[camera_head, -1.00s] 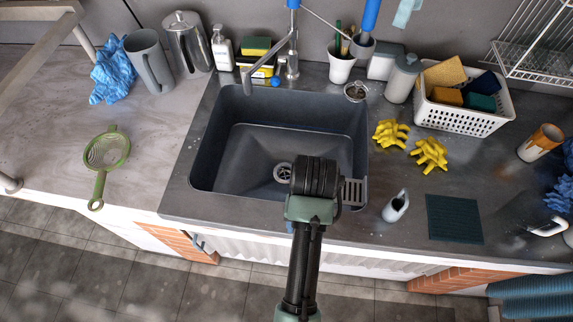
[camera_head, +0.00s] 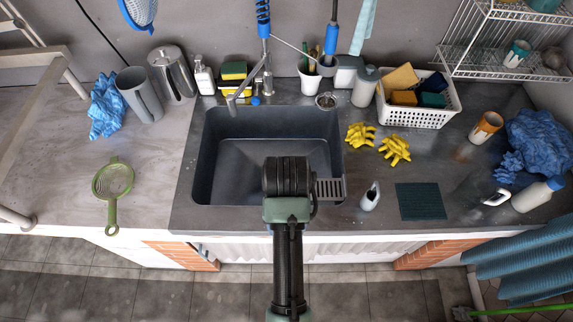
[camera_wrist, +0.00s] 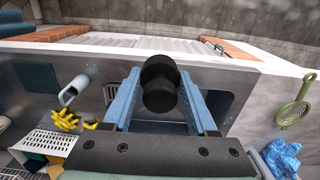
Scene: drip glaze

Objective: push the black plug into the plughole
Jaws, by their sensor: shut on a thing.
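The black plug (camera_wrist: 160,86) is between the blue fingertips of my gripper (camera_wrist: 160,92) in the wrist view, and the gripper is shut on it. The plug looks like a dark knob with a rounded body. In the head view my arm's dark wrist is over the front right part of the grey sink (camera_head: 235,157), and it hides the fingers and the plug. The sink also shows behind the fingers in the wrist view (camera_wrist: 221,102). The plughole is hidden in both current views. I cannot tell the plug's height above the sink floor.
The tap (camera_head: 268,80) stands behind the sink. To the right are yellow gloves (camera_head: 394,149), a small white jug (camera_head: 370,196), a dark pad (camera_head: 420,201) and a white basket (camera_head: 415,112). A green strainer (camera_head: 112,182) lies on the left counter.

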